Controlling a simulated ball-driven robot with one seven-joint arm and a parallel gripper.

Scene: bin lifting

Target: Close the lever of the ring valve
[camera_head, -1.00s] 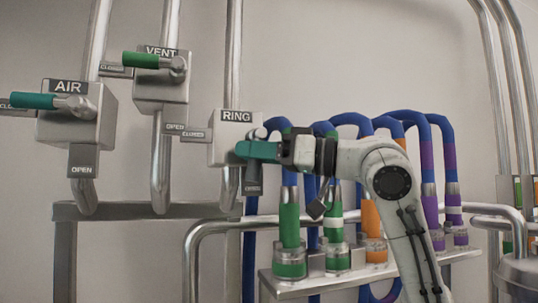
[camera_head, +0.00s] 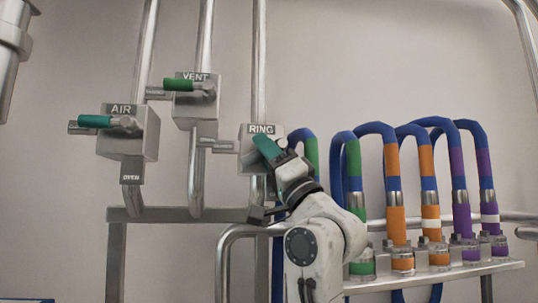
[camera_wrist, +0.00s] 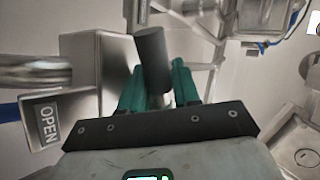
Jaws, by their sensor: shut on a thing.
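The ring valve is a metal box (camera_head: 247,158) with a RING label, in the middle of the head view. My gripper (camera_head: 268,148) is at its front right corner, with teal fingers tilted up and to the left. In the wrist view, my gripper (camera_wrist: 158,72) has its teal fingers on either side of a dark cylindrical lever handle (camera_wrist: 150,48) and is shut on it. The metal valve body (camera_wrist: 118,65) stands just left of the handle. In the head view the fingers hide the lever, so its exact angle is hard to tell.
A plate (camera_head: 219,146) sticks out left of the ring valve. An OPEN plate (camera_wrist: 46,122) shows in the wrist view. The AIR valve (camera_head: 140,145) and VENT valve (camera_head: 190,112) stand to the left. Several blue hoses with coloured bands (camera_head: 427,165) stand close on the right.

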